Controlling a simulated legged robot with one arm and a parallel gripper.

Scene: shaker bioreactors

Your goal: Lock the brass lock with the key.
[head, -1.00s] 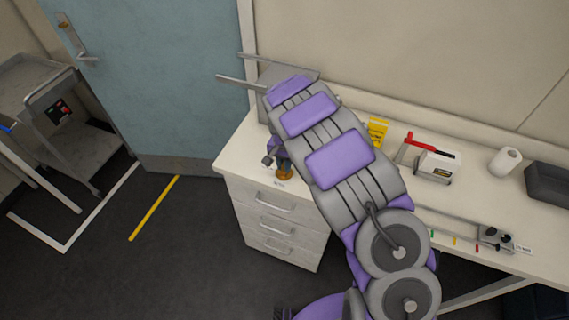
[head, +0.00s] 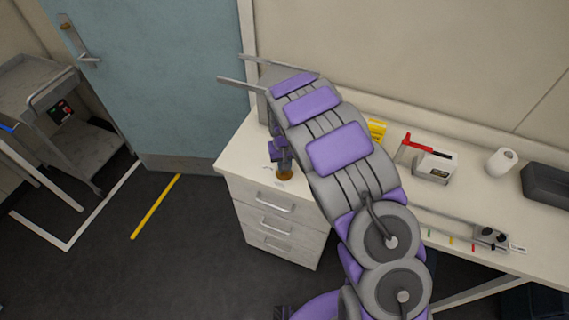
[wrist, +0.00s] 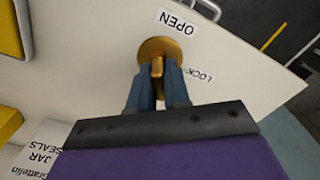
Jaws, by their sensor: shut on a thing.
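The round brass lock (wrist: 172,46) is set in the pale counter top, and it shows as a small brass disc in the head view (head: 286,176). A brass key (wrist: 157,68) stands at the lock, its shaft hidden. My gripper (wrist: 158,72) is shut on the key, with one blue-grey finger on each side. In the head view my gripper (head: 284,162) points down onto the lock near the counter's front left corner. A label OPEN (wrist: 176,22) lies above the lock in the wrist view, and a label LOCK (wrist: 199,77) lies to its right, partly covered by a finger.
Drawers (head: 272,222) sit under the counter. A yellow item (head: 377,130), a red-handled white device (head: 435,166), a paper roll (head: 501,161) and a grey bin (head: 547,184) stand to the right. A blue door (head: 160,90) and a cart (head: 60,120) are left, with open floor between.

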